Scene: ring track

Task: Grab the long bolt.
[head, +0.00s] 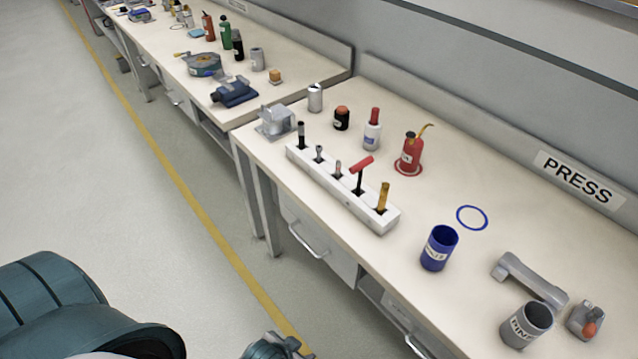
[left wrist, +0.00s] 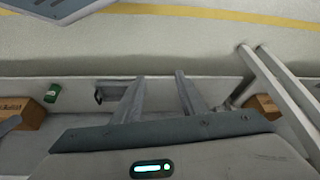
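A white rack (head: 335,190) stands near the front edge of the press bench in the head view, with several tools upright in its holes. A grey bolt-like piece with a wide head (head: 319,154) stands in the second hole from the far end, and a shorter piece with a reddish part (head: 338,168) is beside it. I cannot tell for certain which is the long bolt. My left gripper (left wrist: 158,82) is open and empty in the left wrist view, its two fingers apart, with no rack near them. My right gripper is not identifiable in either view.
The rack also holds a red T-handle tool (head: 361,167) and a yellow-handled tool (head: 383,196). A blue cup (head: 438,248) stands to its right, a red oil can (head: 410,152) behind it. A grey vise-like block (head: 276,122) is at its far end. Brown boxes (left wrist: 20,112) show in the wrist view.

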